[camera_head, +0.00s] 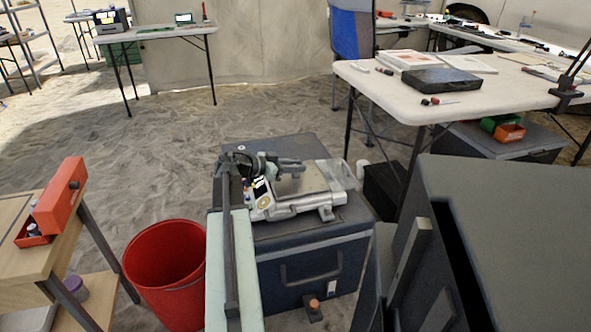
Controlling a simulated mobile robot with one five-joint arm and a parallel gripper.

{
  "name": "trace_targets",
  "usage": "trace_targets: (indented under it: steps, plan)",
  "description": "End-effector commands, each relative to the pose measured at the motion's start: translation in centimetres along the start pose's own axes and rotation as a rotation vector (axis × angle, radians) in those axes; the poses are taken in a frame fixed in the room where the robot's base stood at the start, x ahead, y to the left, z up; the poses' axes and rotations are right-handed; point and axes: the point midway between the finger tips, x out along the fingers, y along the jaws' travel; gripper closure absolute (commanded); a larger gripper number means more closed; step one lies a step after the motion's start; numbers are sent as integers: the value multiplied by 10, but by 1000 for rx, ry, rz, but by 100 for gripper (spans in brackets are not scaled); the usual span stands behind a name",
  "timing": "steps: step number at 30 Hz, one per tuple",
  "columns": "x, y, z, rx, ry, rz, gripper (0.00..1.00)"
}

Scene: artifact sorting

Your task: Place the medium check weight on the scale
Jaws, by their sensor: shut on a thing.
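The scale (308,205) is a pale instrument with a flat, beige-grey pan (318,178) and a small display at its front left. It sits on top of a dark grey case (345,222) in the middle of the view. My gripper (292,166) is over the left and back part of the pan, shut on the medium check weight. The weight is small and mostly hidden by the jaws, so I cannot make out its outline or whether it touches the pan. My own arm runs up from the bottom, left of the scale.
A red bucket (165,290) stands on the sand left of the case. A wooden stand (20,262) at the left edge carries an open orange box (60,200) with small items. A white table (450,106) is behind right. Open sand lies behind the case.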

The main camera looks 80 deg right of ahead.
Motion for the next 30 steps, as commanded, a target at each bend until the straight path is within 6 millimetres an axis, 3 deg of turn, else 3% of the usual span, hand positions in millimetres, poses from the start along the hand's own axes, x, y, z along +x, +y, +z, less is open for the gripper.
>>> trace_targets:
  steps: [5, 6, 8, 19, 23, 30]
  plan:
    - [1, 0, 4, 0, 1, 0, 100]
    - [0, 0, 3, 0, 0, 0, 72]
    - [0, 0, 2, 0, 0, -1, 59]
    - [-3, 0, -4, 0, 0, -1, 59]
    - [-28, 0, -4, -1, 0, -5, 59]
    - [-88, -1, -4, -2, 0, -5, 59]
